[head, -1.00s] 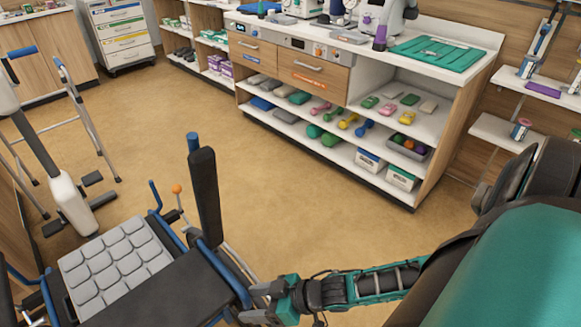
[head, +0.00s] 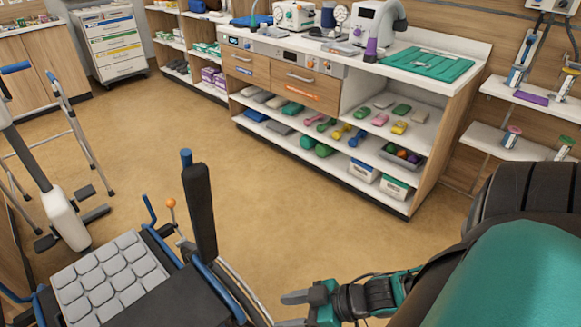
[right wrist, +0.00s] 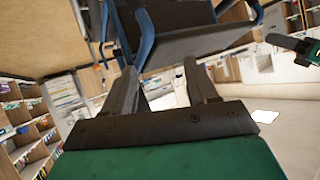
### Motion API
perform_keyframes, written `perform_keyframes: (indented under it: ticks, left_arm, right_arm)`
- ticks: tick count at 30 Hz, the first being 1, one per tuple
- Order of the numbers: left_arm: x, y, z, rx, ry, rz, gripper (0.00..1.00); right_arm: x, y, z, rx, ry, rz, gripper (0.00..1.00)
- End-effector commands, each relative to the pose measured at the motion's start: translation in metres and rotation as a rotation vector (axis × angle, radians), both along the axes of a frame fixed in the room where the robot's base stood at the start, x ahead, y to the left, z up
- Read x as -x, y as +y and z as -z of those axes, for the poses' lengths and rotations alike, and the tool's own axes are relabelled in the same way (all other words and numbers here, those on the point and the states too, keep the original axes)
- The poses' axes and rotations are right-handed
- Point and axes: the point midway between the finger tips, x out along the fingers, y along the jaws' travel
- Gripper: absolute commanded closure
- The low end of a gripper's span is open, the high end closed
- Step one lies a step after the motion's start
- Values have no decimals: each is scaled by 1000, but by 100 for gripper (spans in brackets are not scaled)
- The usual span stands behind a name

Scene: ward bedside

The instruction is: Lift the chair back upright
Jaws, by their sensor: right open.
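The chair is a wheelchair with a blue frame, at the lower left of the head view. Its grey padded cushion (head: 112,275) faces up beside a black panel. A black padded bar (head: 200,212) stands upright at its far side, and a wheel curves down to its right. My right gripper (head: 286,311) is open and empty, right of the wheel and apart from it. In the right wrist view, the chair's black panel (right wrist: 195,42) and blue tubes lie beyond the open fingers (right wrist: 160,72). A dark and teal part at that view's right edge looks like my left gripper; its jaws are unclear.
A walker (head: 70,120) and a grey-white upright stand with a dark base (head: 68,222) are at the left. A shelf unit (head: 440,135) with dumbbells and boxes stands at the back right. The tan floor (head: 270,215) between is clear.

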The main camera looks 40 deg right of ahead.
Motion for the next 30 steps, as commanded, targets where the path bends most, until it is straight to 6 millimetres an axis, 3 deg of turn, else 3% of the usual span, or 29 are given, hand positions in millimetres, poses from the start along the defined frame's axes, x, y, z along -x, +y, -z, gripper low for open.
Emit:
perform_keyframes:
  ticks: [11, 21, 30]
  left_arm:
    - [0, 0, 0, 0, 1, 0, 57]
    - [0, 0, 0, 0, 1, 0, 57]
    - [0, 0, 0, 0, 1, 0, 57]
  right_arm:
    - [-1, 3, 0, 0, -3, 4, 42]
    - [-22, 59, -5, 48, -67, 158, 42]
    - [-31, 69, -7, 163, -23, 340, 42]
